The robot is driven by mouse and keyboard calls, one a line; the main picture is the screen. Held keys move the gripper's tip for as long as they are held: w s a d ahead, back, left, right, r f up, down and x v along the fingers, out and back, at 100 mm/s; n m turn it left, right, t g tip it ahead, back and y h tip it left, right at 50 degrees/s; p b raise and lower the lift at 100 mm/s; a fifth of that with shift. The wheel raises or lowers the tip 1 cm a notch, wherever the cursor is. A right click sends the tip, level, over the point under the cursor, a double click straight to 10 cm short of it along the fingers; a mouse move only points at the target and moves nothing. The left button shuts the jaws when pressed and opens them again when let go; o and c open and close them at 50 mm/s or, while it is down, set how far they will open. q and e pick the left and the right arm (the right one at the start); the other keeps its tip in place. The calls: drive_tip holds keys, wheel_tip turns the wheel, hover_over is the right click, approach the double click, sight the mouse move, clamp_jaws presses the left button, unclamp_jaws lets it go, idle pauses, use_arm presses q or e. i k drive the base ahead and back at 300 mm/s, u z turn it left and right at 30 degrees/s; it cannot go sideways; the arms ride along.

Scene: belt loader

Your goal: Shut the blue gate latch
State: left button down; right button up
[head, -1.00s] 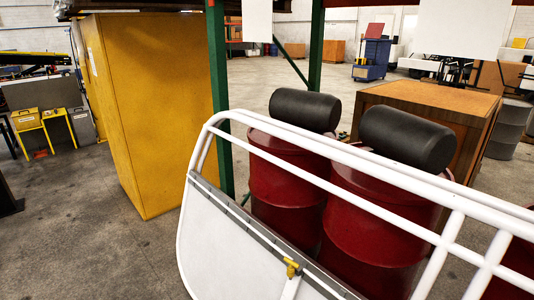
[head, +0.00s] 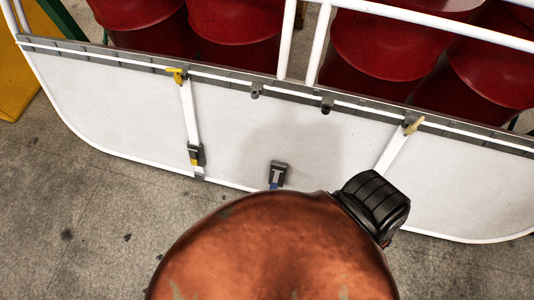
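A small dark grey latch (head: 278,173) with a blue part at its lower end sits near the bottom edge of the white gate panel (head: 110,105). The copper-coloured shape in front hides what lies below the blue part. I cannot tell whether this latch is open or shut. Neither of my grippers is in view.
A large rounded copper-coloured shape with a black ribbed part covers the bottom middle; I cannot tell what it is. A yellow handle (head: 177,75) and a tan handle (head: 413,125) sit on the grey rail. Red drums (head: 235,25) stand behind. Concrete floor (head: 75,200) is clear at left.

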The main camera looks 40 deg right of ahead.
sight(274, 185)
drive_tip(key=u, duration=0.05)
drive_tip(key=k, duration=1.2)
drive_tip(key=z, duration=0.8)
